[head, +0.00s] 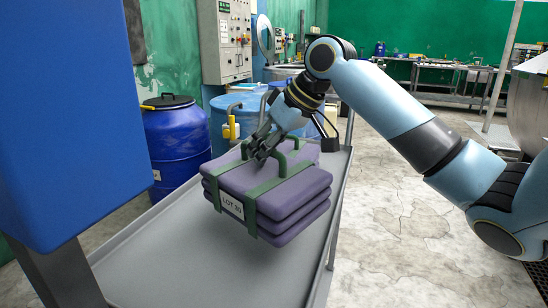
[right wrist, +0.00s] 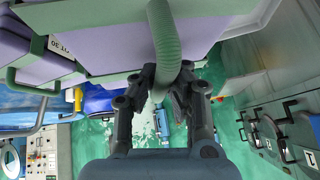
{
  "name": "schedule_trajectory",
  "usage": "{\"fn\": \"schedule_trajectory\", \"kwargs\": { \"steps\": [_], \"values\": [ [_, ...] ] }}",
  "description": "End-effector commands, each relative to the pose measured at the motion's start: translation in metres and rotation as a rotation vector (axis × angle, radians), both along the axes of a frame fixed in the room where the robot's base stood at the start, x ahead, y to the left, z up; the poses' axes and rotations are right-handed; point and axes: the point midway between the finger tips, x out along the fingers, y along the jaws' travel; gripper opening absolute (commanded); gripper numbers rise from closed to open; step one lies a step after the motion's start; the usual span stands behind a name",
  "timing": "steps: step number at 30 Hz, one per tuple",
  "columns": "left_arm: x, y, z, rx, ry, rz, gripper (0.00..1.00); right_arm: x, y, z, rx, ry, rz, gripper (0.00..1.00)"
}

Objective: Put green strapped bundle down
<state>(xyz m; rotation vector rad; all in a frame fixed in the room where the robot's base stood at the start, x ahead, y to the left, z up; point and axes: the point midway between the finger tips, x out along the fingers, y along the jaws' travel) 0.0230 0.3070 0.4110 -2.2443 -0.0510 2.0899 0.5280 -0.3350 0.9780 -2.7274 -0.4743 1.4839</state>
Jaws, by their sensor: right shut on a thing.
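A stack of purple folded cloth with green straps, the bundle (head: 240,181), carries a "LOT 30" label and a green handle on top. It is over the grey tray-topped cart (head: 178,252) in the head view. I cannot tell whether its underside touches the tray. My right gripper (head: 262,152) is shut on the green handle, which fills the upper middle of the right wrist view (right wrist: 164,42) between the fingers (right wrist: 160,92). Another purple bundle shows partly behind the first. My left gripper is out of view.
The cart's front tray is bare. A blue barrel (head: 175,142) and a blue tub (head: 245,118) stand beyond its left side. A large blue box-like surface (head: 62,120) blocks the left edge. Open concrete floor (head: 400,215) lies to the right.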

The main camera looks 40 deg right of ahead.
Motion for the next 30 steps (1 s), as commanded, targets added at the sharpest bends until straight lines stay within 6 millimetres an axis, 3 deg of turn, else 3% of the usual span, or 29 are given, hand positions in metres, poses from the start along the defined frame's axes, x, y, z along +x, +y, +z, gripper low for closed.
{"fn": "schedule_trajectory", "kwargs": {
  "steps": [6,12,17,25,30],
  "values": [
    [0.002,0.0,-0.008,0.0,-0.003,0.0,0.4,0.036,0.033,-0.027,0.007,-0.003,0.003,0.0],
    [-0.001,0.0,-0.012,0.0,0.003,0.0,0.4,0.056,0.048,-0.042,0.002,-0.004,0.004,0.0],
    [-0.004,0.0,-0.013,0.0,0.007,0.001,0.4,0.06,0.052,-0.046,-0.001,-0.003,0.004,0.0],
    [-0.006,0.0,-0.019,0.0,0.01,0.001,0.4,0.06,0.051,-0.08,-0.001,-0.001,0.003,0.0],
    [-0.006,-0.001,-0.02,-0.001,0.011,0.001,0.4,0.06,0.051,-0.085,-0.002,-0.004,0.004,0.0]
  ]
}}
